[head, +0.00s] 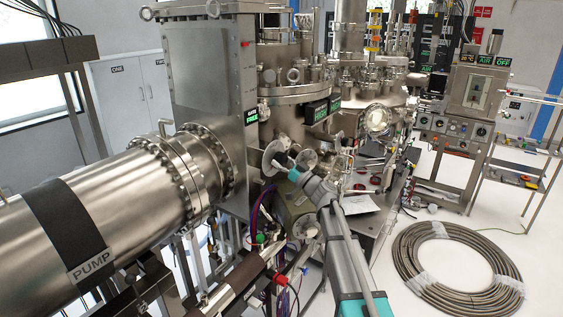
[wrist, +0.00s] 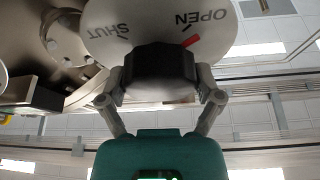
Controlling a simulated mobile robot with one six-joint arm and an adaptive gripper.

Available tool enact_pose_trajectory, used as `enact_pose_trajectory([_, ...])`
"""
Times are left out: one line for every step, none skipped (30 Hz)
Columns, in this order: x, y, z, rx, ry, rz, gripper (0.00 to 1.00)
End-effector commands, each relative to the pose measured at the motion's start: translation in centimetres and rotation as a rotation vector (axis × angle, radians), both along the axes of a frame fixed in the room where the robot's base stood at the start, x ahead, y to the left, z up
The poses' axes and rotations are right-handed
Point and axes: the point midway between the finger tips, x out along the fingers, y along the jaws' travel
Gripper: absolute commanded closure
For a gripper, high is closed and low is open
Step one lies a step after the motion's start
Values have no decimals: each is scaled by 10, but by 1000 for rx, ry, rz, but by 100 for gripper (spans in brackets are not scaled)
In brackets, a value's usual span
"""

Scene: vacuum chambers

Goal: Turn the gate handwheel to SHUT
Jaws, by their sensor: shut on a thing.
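The gate handwheel shows in the wrist view as a dark faceted knob (wrist: 160,70) in front of a pale round dial (wrist: 150,22). The dial reads SHUT at left and OPEN at right, both upside down. A red pointer (wrist: 191,41) lies beside the knob, close to the OPEN lettering. My gripper (wrist: 160,84) has one finger on each side of the knob and is shut on it.
A large pipe labelled PUMP (head: 120,210) and its bolted flange (head: 185,165) stand left of my arm. A green-lit sign (head: 251,116) is on the gate housing.

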Motion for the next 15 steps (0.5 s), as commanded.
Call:
enact_pose_trajectory([0, 0, 2, 21, 26, -1, 64])
enact_pose_trajectory([0, 0, 2, 32, 43, -1, 64])
enact_pose_trajectory([0, 0, 2, 48, 67, 0, 64])
enact_pose_trajectory([0, 0, 2, 61, 87, -1, 64])
enact_pose_trajectory([0, 0, 2, 74, 106, -1, 64])
enact_pose_trajectory([0, 0, 2, 92, 134, -1, 64])
enact_pose_trajectory([0, 0, 2, 107, 157, -1, 64])
enact_pose_trajectory([0, 1, 3, 122, 179, 0, 64])
enact_pose_trajectory([0, 1, 3, 142, 210, -1, 64])
enact_pose_trajectory([0, 1, 3, 158, 233, 0, 64])
enact_pose_trajectory([0, 1, 3, 173, 256, -1, 64])
enact_pose_trajectory([0, 1, 3, 194, 289, 0, 64])
enact_pose_trajectory([0, 1, 3, 210, 312, 0, 64])
enact_pose_trajectory([0, 1, 3, 226, 336, -1, 64])
enact_pose_trajectory([0, 1, 4, 247, 368, 0, 64])
